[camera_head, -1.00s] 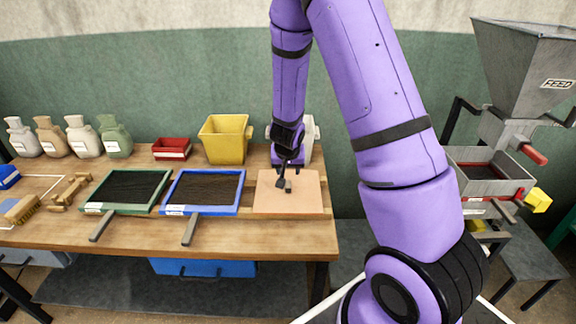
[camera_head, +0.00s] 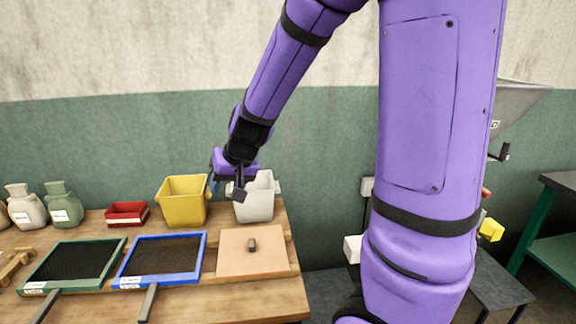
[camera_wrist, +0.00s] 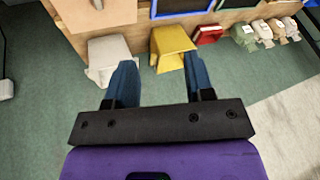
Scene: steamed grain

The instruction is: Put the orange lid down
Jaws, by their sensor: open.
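The orange lid (camera_head: 232,262) is a flat, pale orange square with a small dark knob (camera_head: 252,245) on top. It lies flat at the right end of the wooden bench, in front of the white bin. It also shows at the top left of the wrist view (camera_wrist: 112,14). My gripper (camera_head: 238,190) is raised above and behind the lid, near the white bin, apart from the lid. In the wrist view its blue fingers (camera_wrist: 158,78) are spread with nothing between them. The surface directly under the lid is hidden.
A yellow bin (camera_head: 183,200) and a white bin (camera_head: 256,200) stand behind the lid. Blue-framed (camera_head: 204,258) and green-framed (camera_head: 48,262) sieves lie to its left. A red box (camera_head: 126,214) and sacks (camera_head: 62,205) stand farther left.

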